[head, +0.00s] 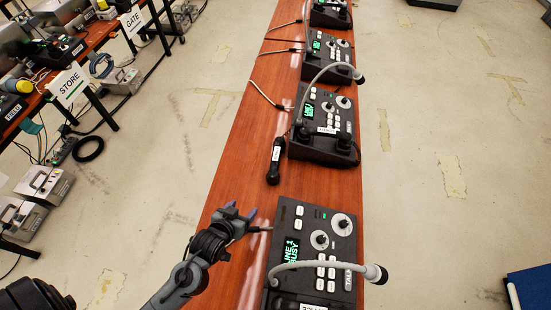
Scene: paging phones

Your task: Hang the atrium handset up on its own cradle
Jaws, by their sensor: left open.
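A black handset (275,161) with a small white label lies on the wooden table, off any cradle, just left of the second phone unit (316,103). Its label is too small to read, so I cannot tell whether it is the atrium handset. My left gripper (242,211) is open and empty over the table, nearer to me than the handset and apart from it. It is left of the nearest phone unit (291,218), which has a green screen and a gooseneck microphone (375,274). The cradle labels are not readable with certainty. My right gripper is out of view.
More phone units (328,53) stand in a row towards the far end of the narrow table (230,165). Pale cables lie along its left side. Side benches with STORE (68,86) and GATE (132,21) signs stand at left. The table strip around the handset is clear.

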